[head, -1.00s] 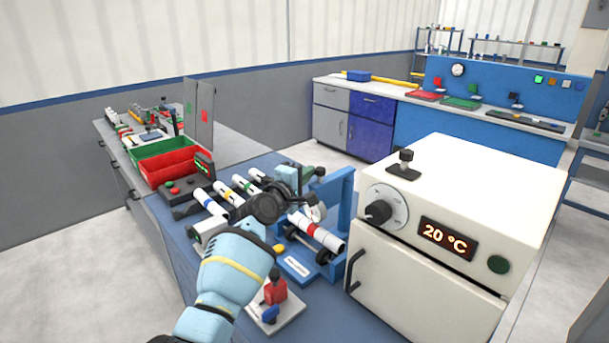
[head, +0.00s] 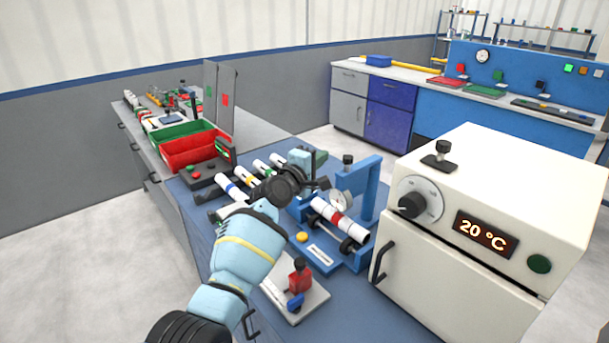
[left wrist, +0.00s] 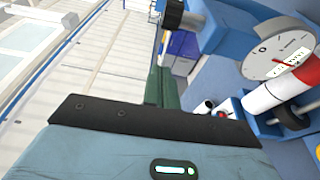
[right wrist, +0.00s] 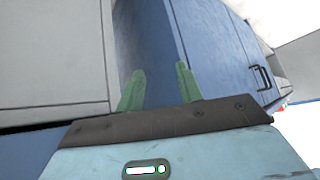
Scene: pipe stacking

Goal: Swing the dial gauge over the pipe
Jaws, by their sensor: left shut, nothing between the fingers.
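The dial gauge (head: 341,201) has a round white face and shows beside the blue stand (head: 372,190). In the left wrist view the gauge (left wrist: 283,46) overlaps the pipe near its red band; I cannot tell if they touch. The white pipe (head: 350,230) with a red band lies on black rollers; it also shows in the left wrist view (left wrist: 262,98). My left gripper (head: 319,158) is shut and empty, left of a black knob (head: 347,159) and above the pipe's far end. My right gripper (right wrist: 160,88) is open and empty, out of the head view.
Several banded pipes lie on a rack (head: 205,194) at left. A white oven (head: 470,220) reading 20 °C stands close at right. A red block fixture (head: 298,280) stands in front. Red and green bins (head: 190,152) stand behind left.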

